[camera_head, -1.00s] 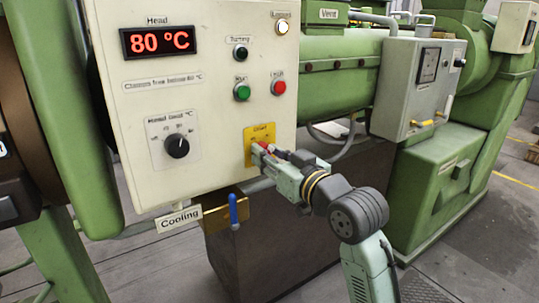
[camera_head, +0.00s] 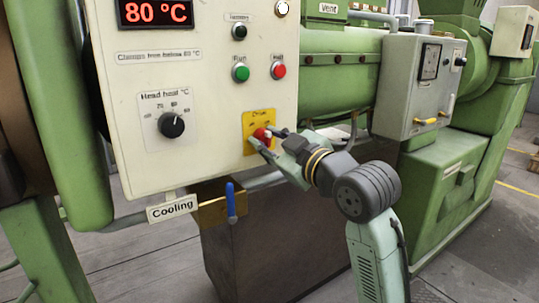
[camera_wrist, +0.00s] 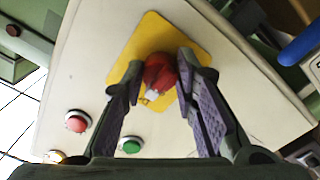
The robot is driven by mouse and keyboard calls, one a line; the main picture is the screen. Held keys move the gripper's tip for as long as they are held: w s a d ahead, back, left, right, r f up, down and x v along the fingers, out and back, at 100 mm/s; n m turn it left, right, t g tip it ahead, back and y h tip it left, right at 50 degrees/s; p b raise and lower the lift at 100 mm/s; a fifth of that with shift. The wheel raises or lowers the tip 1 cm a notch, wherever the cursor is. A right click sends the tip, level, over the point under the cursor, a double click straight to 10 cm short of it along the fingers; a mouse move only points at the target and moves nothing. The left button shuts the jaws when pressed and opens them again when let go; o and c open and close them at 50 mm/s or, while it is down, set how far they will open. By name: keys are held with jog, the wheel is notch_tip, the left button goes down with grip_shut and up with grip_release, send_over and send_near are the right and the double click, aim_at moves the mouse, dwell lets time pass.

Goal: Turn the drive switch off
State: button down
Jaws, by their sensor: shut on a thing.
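The drive switch is a red round knob (camera_head: 262,135) on a yellow plate (camera_head: 249,120) marked "Drive", at the lower right of the cream control panel. In the wrist view the red knob (camera_wrist: 160,72) sits between my two fingers, with a white mark at its lower edge. My gripper (camera_head: 267,139) is shut on the knob, with one finger on each side. The gripper also shows in the wrist view (camera_wrist: 160,80). The finger partly hides the plate's lettering, so the switch position cannot be read.
Green (camera_head: 240,72) and red (camera_head: 278,71) push buttons sit above the plate. The head heat dial (camera_head: 171,125) is to its left. A blue-handled valve (camera_head: 231,202) hangs below the panel by the Cooling label. A grey box (camera_head: 408,90) stands to the right.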

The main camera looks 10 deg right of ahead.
jog(key=n+b, duration=0.2)
jog(key=n, duration=0.1)
jog(key=shift+f+n, duration=0.2)
jog(key=shift+n, duration=0.1)
jog(key=shift+r+n+b, duration=0.15)
jog(key=shift+n+b, duration=1.05)
jog(key=shift+n, duration=0.5)
jog(key=c, duration=1.3)
grip_release()
jog(key=v, duration=1.2)
